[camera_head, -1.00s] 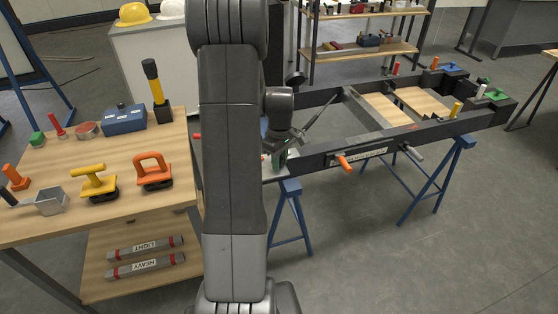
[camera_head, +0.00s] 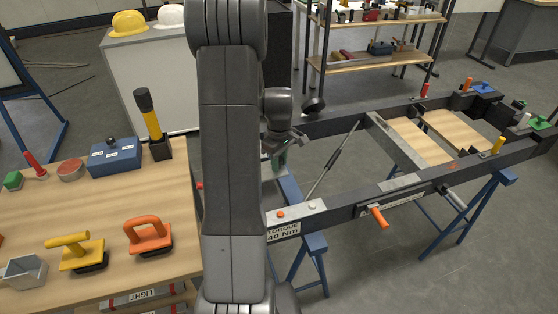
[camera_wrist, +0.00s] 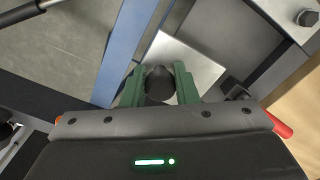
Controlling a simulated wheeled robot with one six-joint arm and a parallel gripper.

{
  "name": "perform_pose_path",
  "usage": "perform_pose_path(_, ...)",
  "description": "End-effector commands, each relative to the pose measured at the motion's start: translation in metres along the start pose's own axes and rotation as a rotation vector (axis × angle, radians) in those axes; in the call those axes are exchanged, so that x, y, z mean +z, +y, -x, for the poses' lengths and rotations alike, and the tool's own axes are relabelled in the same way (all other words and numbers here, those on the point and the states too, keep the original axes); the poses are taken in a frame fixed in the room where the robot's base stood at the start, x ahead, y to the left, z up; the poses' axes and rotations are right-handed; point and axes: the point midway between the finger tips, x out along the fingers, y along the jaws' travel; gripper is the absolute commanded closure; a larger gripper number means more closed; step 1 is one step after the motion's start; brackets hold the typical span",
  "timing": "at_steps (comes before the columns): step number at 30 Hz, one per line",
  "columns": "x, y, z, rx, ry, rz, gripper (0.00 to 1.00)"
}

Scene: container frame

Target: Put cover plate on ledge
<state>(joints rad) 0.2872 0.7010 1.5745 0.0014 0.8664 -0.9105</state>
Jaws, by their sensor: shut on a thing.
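My gripper (camera_head: 279,160) hangs over the left end of the dark frame in the head view, partly hidden behind my arm. In the wrist view its green fingers (camera_wrist: 159,90) are shut on a dark round knob. A pale shiny metal plate, seemingly the cover plate (camera_wrist: 190,66), shows tilted in the picture beyond the knob. A grey plate edge (camera_head: 290,188) also shows below my gripper in the head view. I cannot tell for sure whether the plate touches the frame. I cannot clearly pick out the ledge.
The dark frame (camera_head: 345,212) stands on blue trestles (camera_head: 472,215). A "TORQUE 40 Nm" label (camera_head: 283,231), bolt heads and an orange handle (camera_head: 379,217) are on its near side. A wooden table (camera_head: 110,205) with tools stands at left. Open floor lies to the right.

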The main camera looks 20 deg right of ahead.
Motion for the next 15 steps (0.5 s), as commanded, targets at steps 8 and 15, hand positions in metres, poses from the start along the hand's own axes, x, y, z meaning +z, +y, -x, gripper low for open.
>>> perform_pose_path(8,0.0,0.0,-0.013,0.0,0.0,0.0,0.92)
perform_pose_path(15,0.0,0.0,-0.035,0.0,0.0,0.0,0.92)
